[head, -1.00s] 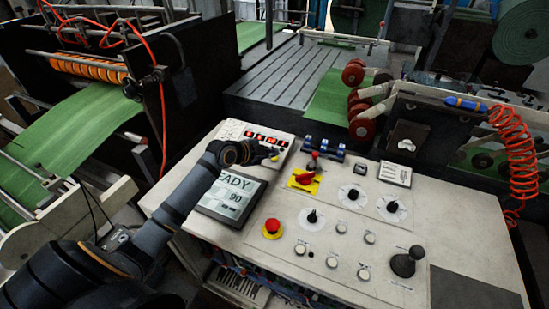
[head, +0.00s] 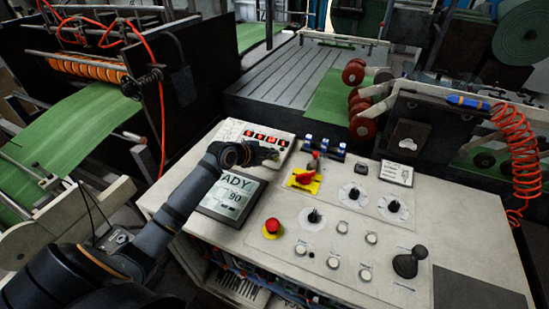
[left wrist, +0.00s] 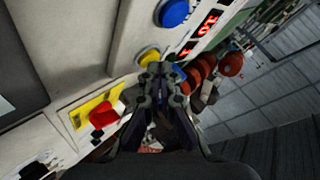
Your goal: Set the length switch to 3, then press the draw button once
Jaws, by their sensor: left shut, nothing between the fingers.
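The sloping control panel (head: 440,240) carries several black rotary knobs on white dials, such as one at the middle (head: 354,193), one at the right (head: 393,206) and one lower left (head: 313,216). Several small pale push buttons (head: 342,227) lie below them. The labels are too small to read, so I cannot tell which is the length switch or draw button. My left gripper (head: 272,153) is shut and empty over the panel's upper part. In the left wrist view its fingertips (left wrist: 162,70) overlap a yellow button (left wrist: 150,55); contact is unclear. My right gripper is out of view.
A screen (head: 232,197) showing "90" lies beside my left arm. Red digits (head: 266,138) glow behind the gripper. A blue button (left wrist: 174,12) is near the gripper.

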